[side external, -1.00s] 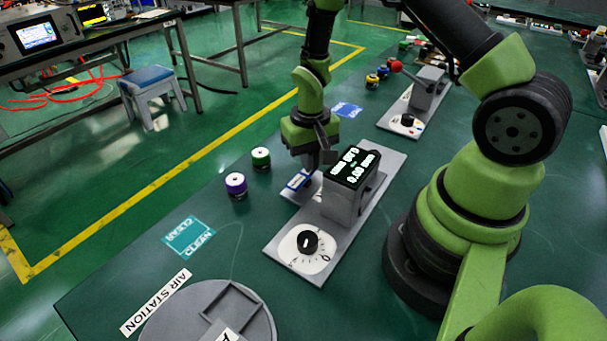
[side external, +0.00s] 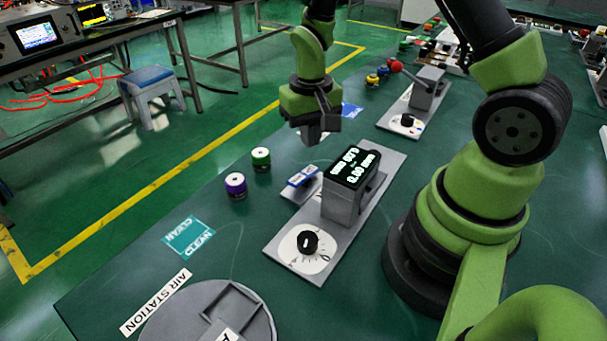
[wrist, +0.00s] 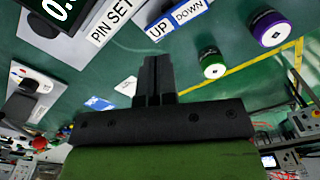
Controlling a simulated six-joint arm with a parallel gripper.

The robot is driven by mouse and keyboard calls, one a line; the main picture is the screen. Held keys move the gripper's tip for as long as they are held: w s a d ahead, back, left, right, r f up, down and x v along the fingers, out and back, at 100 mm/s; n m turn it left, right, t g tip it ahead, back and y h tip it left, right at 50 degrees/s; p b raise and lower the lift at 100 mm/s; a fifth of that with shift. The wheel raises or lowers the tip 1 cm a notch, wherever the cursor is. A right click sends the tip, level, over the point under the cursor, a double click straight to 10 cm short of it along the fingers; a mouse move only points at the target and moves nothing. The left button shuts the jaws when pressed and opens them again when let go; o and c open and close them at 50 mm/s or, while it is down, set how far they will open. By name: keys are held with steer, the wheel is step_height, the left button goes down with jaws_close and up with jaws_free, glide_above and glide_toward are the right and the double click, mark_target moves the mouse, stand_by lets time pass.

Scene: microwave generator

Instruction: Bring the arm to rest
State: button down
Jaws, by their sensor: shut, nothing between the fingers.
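My gripper (side external: 316,133) is shut and empty, raised above the table behind the near grey device (side external: 342,205) with the lit display. In the wrist view its closed fingers (wrist: 154,75) point toward the UP/DOWN rocker switch (wrist: 178,17) and the PIN SET label (wrist: 109,27), apart from both. The rocker switch also shows in the side view (side external: 303,176), beside the display unit, with clear space between it and my gripper. The black dial (side external: 308,242) sits at the front of the device.
Purple (side external: 236,186) and green (side external: 261,159) capped jars stand left of the device. A second grey device (side external: 425,90) with a red ball knob stands farther back. The AIR STATION disc (side external: 208,315) is at the front. Table space around the blue CLEAN mark (side external: 189,236) is free.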

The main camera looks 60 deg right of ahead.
steer(key=shift+r, duration=0.45)
steer(key=shift+r, duration=0.15)
steer(key=s+a+r+t, duration=0.1)
steer(key=a+r+t, duration=0.1)
steer(key=r, duration=0.4)
steer(key=s+a+r+t, duration=0.1)
steer(key=s+r, duration=0.1)
steer(key=r, duration=0.5)
steer(key=s+a+r+n+t+y, duration=0.2)
steer(key=s+a+r+t, duration=0.2)
steer(key=s+r, duration=0.4)
steer(key=s+a, duration=0.1)
steer(key=s, duration=0.1)
steer(key=shift+s, duration=0.35)
